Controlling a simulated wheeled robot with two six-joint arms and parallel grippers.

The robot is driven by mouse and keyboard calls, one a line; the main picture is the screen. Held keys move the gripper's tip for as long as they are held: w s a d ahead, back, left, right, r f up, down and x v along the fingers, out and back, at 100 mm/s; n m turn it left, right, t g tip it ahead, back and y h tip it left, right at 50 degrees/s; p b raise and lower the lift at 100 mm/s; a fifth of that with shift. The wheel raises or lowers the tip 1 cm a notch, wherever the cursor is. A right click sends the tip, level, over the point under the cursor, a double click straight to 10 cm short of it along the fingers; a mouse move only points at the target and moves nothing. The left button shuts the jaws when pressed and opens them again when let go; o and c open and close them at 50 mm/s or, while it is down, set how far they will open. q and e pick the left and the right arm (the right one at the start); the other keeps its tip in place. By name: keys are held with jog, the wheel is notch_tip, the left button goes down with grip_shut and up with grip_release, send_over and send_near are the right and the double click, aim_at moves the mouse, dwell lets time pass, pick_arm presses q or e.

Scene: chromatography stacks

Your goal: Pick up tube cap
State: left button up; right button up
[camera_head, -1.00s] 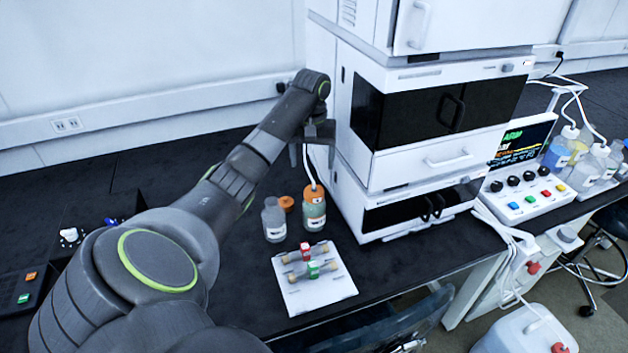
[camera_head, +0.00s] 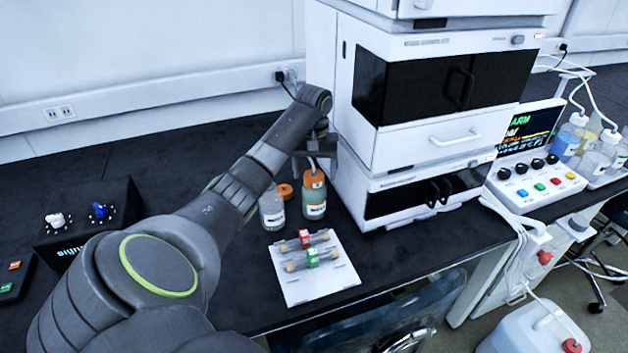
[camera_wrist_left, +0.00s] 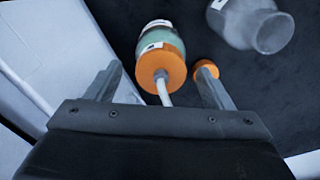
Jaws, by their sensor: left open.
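An orange tube cap (camera_head: 313,180) sits on a bottle of greenish liquid (camera_head: 315,207), with a white tube rising from it. In the left wrist view the tube cap (camera_wrist_left: 161,62) lies between the finger directions, with the tube running back between the fingers. My left gripper (camera_head: 316,152) is open and empty above the capped bottle. Its fingers (camera_wrist_left: 160,80) show spread in the wrist view, apart from the cap. A loose orange cap (camera_head: 285,190) lies on the bench behind an uncapped clear bottle (camera_head: 272,212). My right gripper is out of view.
The white instrument stack (camera_head: 425,140) stands close to the right of the bottles. A white tray (camera_head: 318,287) with two columns lies in front. A control box (camera_head: 535,188) stands at right. Black bench (camera_head: 180,165) is clear at back left.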

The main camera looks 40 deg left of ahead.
pick_arm(q)
jog(key=shift+f, duration=0.5)
jog(key=c, duration=1.1)
jog(key=shift+o, duration=0.2)
jog(key=shift+r, duration=0.1)
